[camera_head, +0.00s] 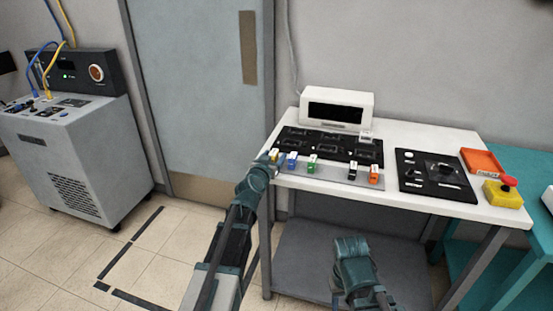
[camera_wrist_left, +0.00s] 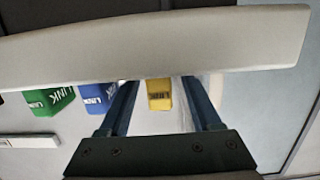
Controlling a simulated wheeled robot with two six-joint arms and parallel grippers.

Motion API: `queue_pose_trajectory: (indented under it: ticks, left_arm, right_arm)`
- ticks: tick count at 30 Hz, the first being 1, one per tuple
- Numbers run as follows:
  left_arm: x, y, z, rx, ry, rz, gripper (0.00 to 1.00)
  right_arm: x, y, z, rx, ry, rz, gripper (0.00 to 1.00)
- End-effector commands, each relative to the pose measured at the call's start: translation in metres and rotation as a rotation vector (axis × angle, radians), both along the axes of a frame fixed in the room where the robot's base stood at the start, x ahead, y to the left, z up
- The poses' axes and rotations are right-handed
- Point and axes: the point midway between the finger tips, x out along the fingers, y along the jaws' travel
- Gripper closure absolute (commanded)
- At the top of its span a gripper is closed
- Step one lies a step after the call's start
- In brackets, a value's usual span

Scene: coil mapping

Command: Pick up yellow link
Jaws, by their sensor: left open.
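The yellow link (camera_wrist_left: 158,95) shows in the left wrist view between the two fingers of my left gripper (camera_wrist_left: 160,108), which is open. I cannot tell whether either finger touches it. In the head view the yellow link (camera_head: 275,157) is at the left end of a row of links, partly hidden by my left gripper (camera_head: 268,160) at the table's front left corner. In the head view my right arm hangs low in front of the table, and its jaws cannot be made out.
Beside the yellow link stand a blue link (camera_head: 292,158) and a green link (camera_head: 312,163). A black link (camera_head: 352,170) and an orange link (camera_head: 374,174) stand further right. Behind them is a black panel (camera_head: 330,146). A pale bar (camera_wrist_left: 150,45) crosses the wrist view.

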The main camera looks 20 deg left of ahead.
Motion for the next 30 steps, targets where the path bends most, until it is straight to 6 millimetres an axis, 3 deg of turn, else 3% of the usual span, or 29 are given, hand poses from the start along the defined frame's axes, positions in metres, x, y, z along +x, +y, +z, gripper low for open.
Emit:
queue_pose_trajectory:
  ticks: [2,13,30]
  left_arm:
    - [-0.0007,-0.0003,0.0002,0.000,0.000,0.000,0.35]
    - [-0.0008,-0.0005,0.0003,0.000,0.000,0.000,1.00]
    - [-0.0004,-0.0021,0.0097,-0.001,0.000,0.000,1.00]
  right_arm:
    - [-0.0001,0.0001,0.0002,0.000,0.000,0.000,0.50]
    - [-0.0001,0.0000,0.0002,0.000,0.000,0.000,0.50]
    - [0.0000,0.0000,0.0096,0.000,0.000,0.000,0.50]
